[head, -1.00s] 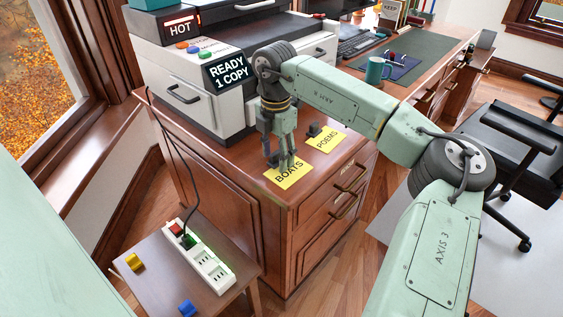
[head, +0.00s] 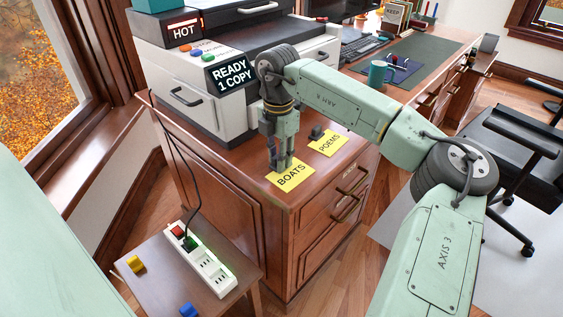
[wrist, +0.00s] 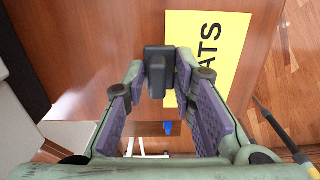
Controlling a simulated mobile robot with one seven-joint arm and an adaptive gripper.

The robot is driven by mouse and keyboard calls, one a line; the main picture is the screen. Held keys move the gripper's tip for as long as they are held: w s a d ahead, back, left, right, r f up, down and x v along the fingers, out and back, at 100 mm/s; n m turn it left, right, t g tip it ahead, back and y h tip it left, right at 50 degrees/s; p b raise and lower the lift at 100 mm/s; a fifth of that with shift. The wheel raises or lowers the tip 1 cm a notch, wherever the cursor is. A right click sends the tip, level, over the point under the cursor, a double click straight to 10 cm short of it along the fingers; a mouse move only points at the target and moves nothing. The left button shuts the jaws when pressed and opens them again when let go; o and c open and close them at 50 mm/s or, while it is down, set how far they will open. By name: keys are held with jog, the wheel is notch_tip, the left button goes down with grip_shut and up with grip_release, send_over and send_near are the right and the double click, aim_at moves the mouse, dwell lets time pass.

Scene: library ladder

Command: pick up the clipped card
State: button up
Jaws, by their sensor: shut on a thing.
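The yellow BOATS card (head: 291,179) lies on the wooden cabinet top near its front corner. I see no clear gap under the card. A second yellow card, POEMS (head: 328,145), with its own dark clip (head: 316,132), lies just behind and right.
A white copier (head: 210,95) stands close behind and left of my gripper. A low side table (head: 160,275) holds a power strip (head: 203,262) with a black cord rising past the cabinet. The desk with a teal mug (head: 377,73) is behind right. An office chair (head: 515,150) stands at right.

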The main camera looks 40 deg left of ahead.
jog(key=shift+r, duration=0.1)
jog(key=shift+r, duration=0.55)
notch_tip(320, 180, up, 2)
jog(key=shift+r+b, duration=0.1)
jog(key=shift+b, duration=0.5)
jog(key=s+d+b, duration=0.2)
jog(key=s+d, duration=0.2)
jog(key=s, duration=0.3)
jog(key=s+d+r+b, duration=0.1)
jog(key=s+d+b, duration=0.1)
jog(key=s+d, duration=0.2)
jog(key=s, duration=0.3)
jog(key=shift+r, duration=0.25)
